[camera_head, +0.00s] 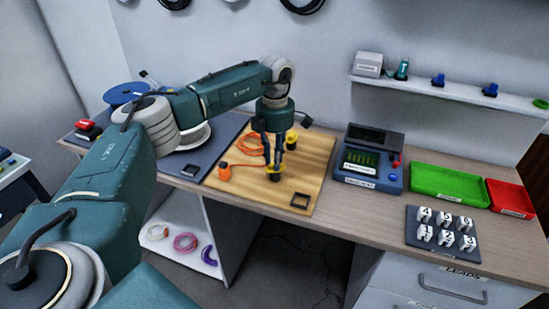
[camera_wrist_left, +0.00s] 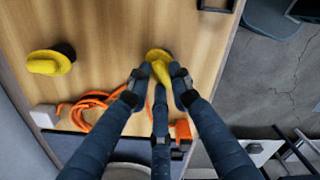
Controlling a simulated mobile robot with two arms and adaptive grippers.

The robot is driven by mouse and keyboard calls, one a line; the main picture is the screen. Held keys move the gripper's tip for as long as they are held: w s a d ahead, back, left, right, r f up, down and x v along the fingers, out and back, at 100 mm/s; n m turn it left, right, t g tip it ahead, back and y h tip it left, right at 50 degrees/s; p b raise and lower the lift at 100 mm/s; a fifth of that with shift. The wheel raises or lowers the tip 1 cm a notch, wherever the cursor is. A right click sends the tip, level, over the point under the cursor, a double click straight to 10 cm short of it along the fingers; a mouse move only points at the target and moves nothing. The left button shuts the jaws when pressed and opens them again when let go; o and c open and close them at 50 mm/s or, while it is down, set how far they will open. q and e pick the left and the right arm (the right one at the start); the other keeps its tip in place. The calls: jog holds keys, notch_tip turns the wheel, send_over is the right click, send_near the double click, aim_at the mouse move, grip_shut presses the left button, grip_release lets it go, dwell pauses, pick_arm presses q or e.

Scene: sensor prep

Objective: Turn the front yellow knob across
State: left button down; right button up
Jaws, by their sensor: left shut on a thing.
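The front yellow knob (camera_head: 275,174) stands on a dark round base on the wooden board (camera_head: 249,185). My left gripper (camera_head: 275,164) points down over it, and its fingers are shut on the knob. In the left wrist view the front knob (camera_wrist_left: 158,56) sits between the dark fingertips of my left gripper (camera_wrist_left: 160,80), which partly cover it. How far the knob is turned is hard to tell. A second yellow knob (camera_head: 291,137) stands farther back on the board; it shows free of the fingers in the wrist view (camera_wrist_left: 46,64). My right gripper is not in view.
An orange cable (camera_head: 245,148) and orange plug (camera_head: 224,172) lie left of the front knob. A dark square frame (camera_head: 300,201) is at the board's front. A meter box (camera_head: 370,158), green tray (camera_head: 447,183), red tray (camera_head: 510,197) and numbered block (camera_head: 443,232) stand to the right.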

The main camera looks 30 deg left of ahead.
pick_arm(q)
jog(key=m, duration=0.4)
jog(key=shift+w+d+r, duration=0.1)
jog(key=shift+w, duration=0.05)
jog(key=shift+m, duration=1.5)
jog(key=c, duration=1.5)
grip_release()
jog(key=shift+c, duration=0.2)
notch_tip(320, 180, up, 12)
